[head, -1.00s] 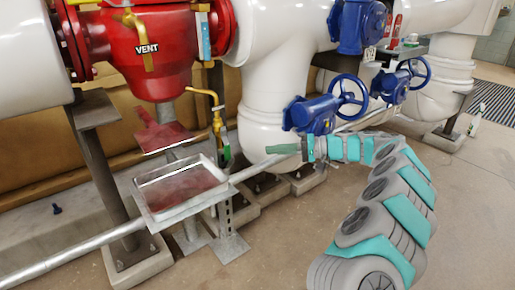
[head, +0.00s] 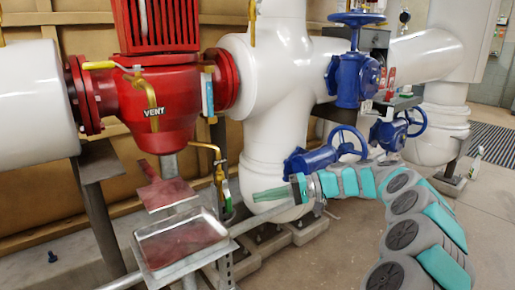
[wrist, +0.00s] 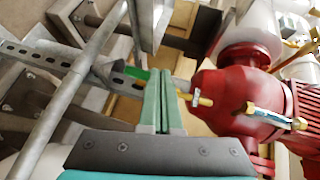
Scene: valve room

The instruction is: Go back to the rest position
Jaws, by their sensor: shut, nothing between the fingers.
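My gripper (head: 272,194) is at the end of my grey and teal arm, which reaches in from the right in the head view. Its green fingers point left, in front of the white pipe elbow. In the wrist view the gripper (wrist: 164,95) has its two green fingers side by side and closed, with nothing held. The fingers show ahead of a yellow-handled small valve (head: 220,170) and the red valve body (head: 160,95) marked VENT. I cannot tell whether the fingertips touch anything.
A metal tray (head: 140,268) stands on a post to the left of the gripper. Blue handwheel valves (head: 310,160) sit just behind and above my arm. White pipes (head: 277,110) fill the back. Bare floor (head: 320,265) lies in front, and a metal rail runs low across.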

